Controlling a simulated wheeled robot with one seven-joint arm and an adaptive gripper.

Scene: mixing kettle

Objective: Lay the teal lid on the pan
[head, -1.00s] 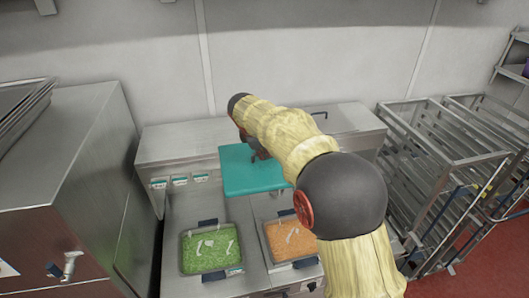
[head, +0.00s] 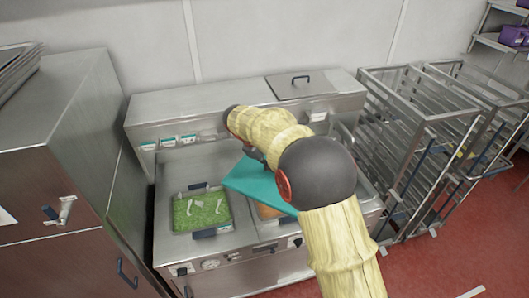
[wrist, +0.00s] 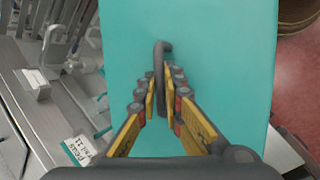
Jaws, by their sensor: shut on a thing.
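The teal lid (head: 262,186) is a flat rectangle held tilted in the air above the right part of the cooking unit. In the wrist view the lid (wrist: 215,50) fills the middle, with a dark bar handle (wrist: 160,62) on it. My gripper (wrist: 163,92) is shut on this handle, with yellow fingers on both sides. In the head view my arm hides the gripper. A pan with orange contents (head: 268,212) lies under the lid and is mostly hidden by it. A second pan with green contents (head: 203,212) stands uncovered to the left.
A steel cabinet (head: 60,150) stands at the left. Wire rack trolleys (head: 410,150) stand at the right. A grey lid with a handle (head: 300,86) lies on the back ledge.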

